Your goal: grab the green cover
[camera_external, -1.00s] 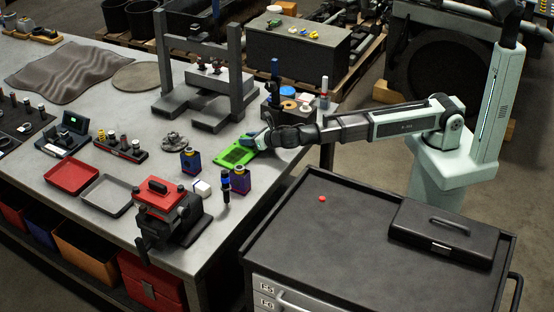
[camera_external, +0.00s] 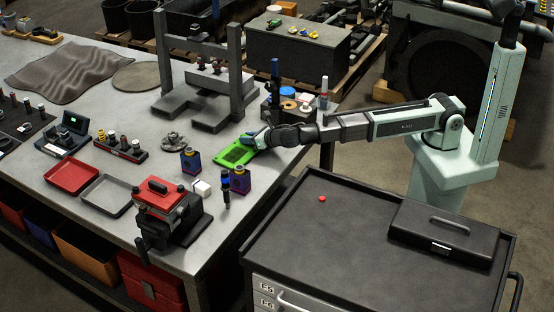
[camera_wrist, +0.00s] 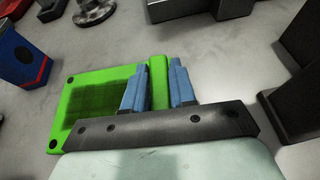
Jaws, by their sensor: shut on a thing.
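The green cover (camera_external: 234,156) is a flat bright green plate with a darker recessed panel, near the right edge of the workbench. In the wrist view the green cover (camera_wrist: 75,98) shows its raised green rib between the two blue fingers. My gripper (camera_external: 253,141) reaches in from the right over the cover's right side. In the wrist view my gripper (camera_wrist: 160,85) is shut on that rib, one finger on each side. The cover appears to rest on or just above the bench; I cannot tell exactly. Its near part is hidden behind the gripper body.
A red vise (camera_external: 165,200) is at the front. The black cart top (camera_external: 350,235) is mostly clear, with a black case (camera_external: 444,231).

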